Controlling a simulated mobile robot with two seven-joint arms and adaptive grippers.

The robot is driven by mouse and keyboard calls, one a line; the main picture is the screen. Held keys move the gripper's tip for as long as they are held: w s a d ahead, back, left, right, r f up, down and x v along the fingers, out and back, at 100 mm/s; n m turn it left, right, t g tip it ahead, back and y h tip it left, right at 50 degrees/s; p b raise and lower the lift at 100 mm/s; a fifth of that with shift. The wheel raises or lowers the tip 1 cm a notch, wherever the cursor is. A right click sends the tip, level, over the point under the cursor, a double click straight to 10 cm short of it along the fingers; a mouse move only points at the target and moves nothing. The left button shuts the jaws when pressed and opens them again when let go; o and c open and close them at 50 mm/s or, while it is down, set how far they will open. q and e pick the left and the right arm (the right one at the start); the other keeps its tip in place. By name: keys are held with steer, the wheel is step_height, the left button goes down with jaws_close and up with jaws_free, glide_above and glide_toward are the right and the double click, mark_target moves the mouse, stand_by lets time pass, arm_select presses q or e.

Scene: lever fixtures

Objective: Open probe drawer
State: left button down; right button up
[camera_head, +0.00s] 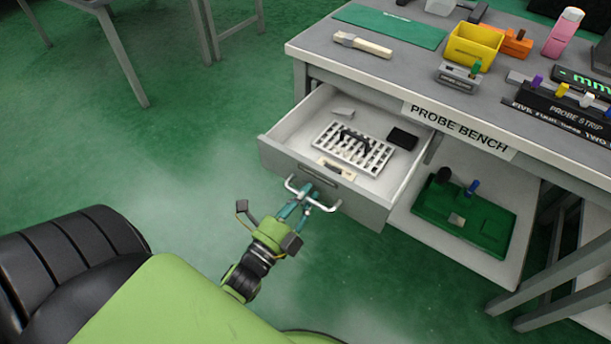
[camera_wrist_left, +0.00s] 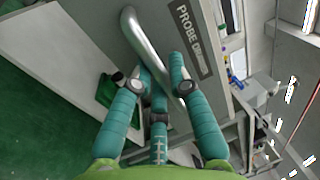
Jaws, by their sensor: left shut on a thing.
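The probe drawer (camera_head: 377,212) stands pulled out from the bench, its inside showing from above. Its silver bar handle (camera_head: 325,207) is on the front, and the bar also shows in the left wrist view (camera_wrist_left: 134,32), beside a label beginning "PROBE DR". My left gripper (camera_head: 301,203) is at the handle, its teal fingers shut on the bar. In the left wrist view, the gripper (camera_wrist_left: 162,78) has fingers on both sides of the bar. My right gripper is not in view.
The drawer holds a white slotted rack (camera_head: 352,148) and a black block (camera_head: 403,138). The probe bench (camera_head: 400,72) carries a yellow bin (camera_head: 472,45), a green mat (camera_head: 390,26) and other fixtures. A green board (camera_head: 465,215) lies on the lower shelf. Floor left of the drawer is clear.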

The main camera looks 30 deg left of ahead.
arm_select(q)
steer(key=c, duration=1.1)
jaws_free()
steer(key=shift+c, duration=0.2)
steer(key=s+f, duration=0.2)
steer(key=s, duration=1)
steer(key=shift+a+f, duration=0.15)
steer(key=shift+w, duration=0.1)
